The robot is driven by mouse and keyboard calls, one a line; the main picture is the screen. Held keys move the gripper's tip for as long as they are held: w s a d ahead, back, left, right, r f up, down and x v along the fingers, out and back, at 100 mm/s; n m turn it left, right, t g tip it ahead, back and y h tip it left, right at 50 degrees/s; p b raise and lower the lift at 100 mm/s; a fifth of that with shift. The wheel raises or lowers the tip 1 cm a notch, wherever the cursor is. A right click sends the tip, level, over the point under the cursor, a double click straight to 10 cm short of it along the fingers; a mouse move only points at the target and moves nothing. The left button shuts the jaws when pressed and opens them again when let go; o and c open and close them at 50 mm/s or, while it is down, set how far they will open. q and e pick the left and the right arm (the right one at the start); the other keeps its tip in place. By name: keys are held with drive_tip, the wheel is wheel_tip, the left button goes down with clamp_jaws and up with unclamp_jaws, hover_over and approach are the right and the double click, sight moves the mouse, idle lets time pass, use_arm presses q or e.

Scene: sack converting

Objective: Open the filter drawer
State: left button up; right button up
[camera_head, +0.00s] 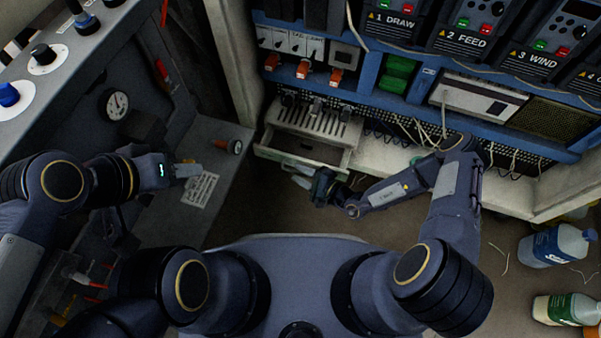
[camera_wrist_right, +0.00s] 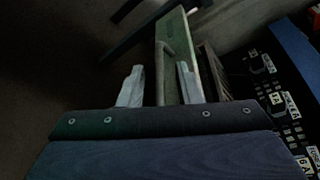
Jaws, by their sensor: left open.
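The filter drawer (camera_head: 346,160) sits low in the cabinet, under a slotted panel. It stands partly out, with its dark inside showing behind the greenish front. My right gripper (camera_head: 300,177) is at the front of the drawer. In the right wrist view, the fingers of my right gripper (camera_wrist_right: 160,68) are apart, with the drawer's bar handle (camera_wrist_right: 162,50) running between them. A gap shows between the handle and the left finger; contact on the right side is hard to tell. My left gripper (camera_head: 190,170) is open and empty, left of the drawer beside the grey side panel.
Loose cables hang right of the drawer. The floor before the drawer is bare.

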drive_tip(key=p+v, duration=0.2)
drive_tip(key=v, duration=0.5)
drive_tip(key=shift+s+d, duration=0.15)
drive_tip(key=shift+d, duration=0.05)
